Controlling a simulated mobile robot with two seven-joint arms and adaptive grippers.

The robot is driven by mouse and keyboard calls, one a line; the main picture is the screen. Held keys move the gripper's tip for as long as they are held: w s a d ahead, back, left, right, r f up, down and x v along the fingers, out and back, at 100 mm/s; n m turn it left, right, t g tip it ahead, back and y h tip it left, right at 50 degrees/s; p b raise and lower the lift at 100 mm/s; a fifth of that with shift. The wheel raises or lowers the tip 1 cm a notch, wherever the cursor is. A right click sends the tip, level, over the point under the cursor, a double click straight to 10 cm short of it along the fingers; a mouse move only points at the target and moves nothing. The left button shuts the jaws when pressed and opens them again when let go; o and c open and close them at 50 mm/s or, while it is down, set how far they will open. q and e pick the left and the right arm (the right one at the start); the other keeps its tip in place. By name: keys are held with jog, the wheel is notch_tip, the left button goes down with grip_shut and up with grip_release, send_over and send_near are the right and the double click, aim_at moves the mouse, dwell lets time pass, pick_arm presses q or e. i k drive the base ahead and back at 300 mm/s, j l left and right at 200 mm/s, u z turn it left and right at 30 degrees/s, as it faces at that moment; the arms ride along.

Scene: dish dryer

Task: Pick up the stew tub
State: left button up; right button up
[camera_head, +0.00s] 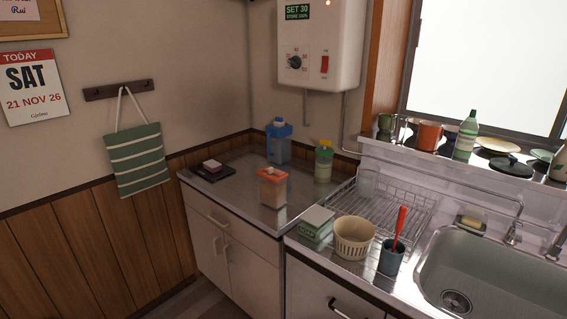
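No label here reads as stew, so I cannot tell for sure which container is the stew tub. A container with an orange lid (272,188) stands on the left counter near its front edge. A small pale box-shaped tub with a green label band (316,223) sits at the left end of the sink counter, beside a cream basket (354,237). Neither is touched by a gripper. Neither of my grippers is in view.
A wire dish rack (385,212) lies behind the basket. A dark cup with a red-handled utensil (392,257) stands by the sink (490,275). A blue-topped container (279,142), a green bottle (324,161) and a dark tray (205,173) are on the left counter.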

aim_at(272, 188)
jog(key=i+l, duration=0.1)
jog(key=i+j+z, duration=0.1)
jog(key=z, duration=0.3)
jog(key=i+j+z, duration=0.15)
jog(key=z, duration=0.3)
jog(key=i+j+z, duration=0.25)
jog(key=j, duration=0.2)
jog(key=j+z, duration=0.25)
jog(key=j, duration=0.2)
jog(key=i+j+z, duration=0.1)
jog(key=j, duration=0.85)
jog(key=i+z, duration=0.05)
